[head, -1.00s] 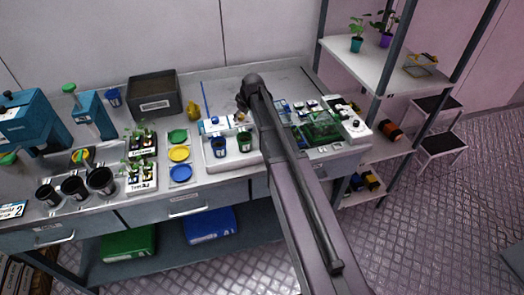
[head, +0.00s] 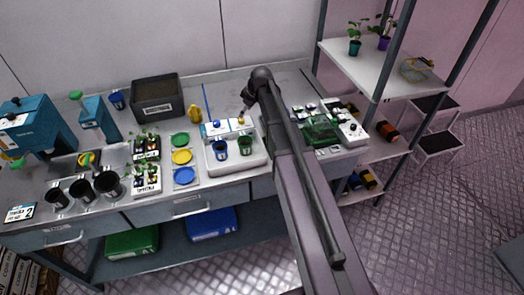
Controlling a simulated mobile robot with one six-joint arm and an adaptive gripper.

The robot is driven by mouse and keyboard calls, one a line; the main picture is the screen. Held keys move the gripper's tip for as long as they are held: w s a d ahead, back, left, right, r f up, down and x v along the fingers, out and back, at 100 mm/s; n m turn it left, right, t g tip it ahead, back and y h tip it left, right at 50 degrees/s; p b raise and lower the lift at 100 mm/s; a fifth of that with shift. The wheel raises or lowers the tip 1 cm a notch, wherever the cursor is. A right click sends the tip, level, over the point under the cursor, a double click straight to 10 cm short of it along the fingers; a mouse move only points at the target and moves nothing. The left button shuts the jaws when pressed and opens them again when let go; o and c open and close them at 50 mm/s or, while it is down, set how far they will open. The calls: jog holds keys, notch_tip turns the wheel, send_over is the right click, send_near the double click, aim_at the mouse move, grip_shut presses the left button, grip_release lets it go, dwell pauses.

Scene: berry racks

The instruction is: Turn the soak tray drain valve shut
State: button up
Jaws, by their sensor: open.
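The soak tray (head: 251,160) is a white shallow tray near the front of the bench, holding a blue pot (head: 220,150) and a green pot (head: 245,146). At its back edge is a light panel with a small blue knob (head: 217,124) and a small yellow knob (head: 241,121). I cannot tell which is the drain valve, or its angle. My gripper (head: 245,107) is open and empty, just above and behind the yellow knob, pointing down. Its fingers are small and dark, and contact cannot be made out. My arm covers the area right of the tray.
Green, yellow and blue discs (head: 181,157) lie left of the tray, beside seedling trays (head: 146,180). A yellow object (head: 195,113) and a dark bin (head: 158,100) stand behind. A green board and white device (head: 349,131) sit right of my arm. A shelf rack (head: 375,68) stands further right.

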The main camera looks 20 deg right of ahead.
jog(key=p+v, duration=0.8)
jog(key=v, duration=0.1)
jog(key=s+a+f+m+g+h+b, duration=0.1)
jog(key=s+m, duration=0.3)
jog(key=s, duration=0.8)
jog(key=s+a+f+m+g+h+b, duration=0.2)
jog(key=s+m, duration=0.3)
jog(key=s, duration=0.8)
jog(key=shift+a+f+b, duration=0.4)
jog(key=shift+f, duration=0.5)
dwell(1.0)
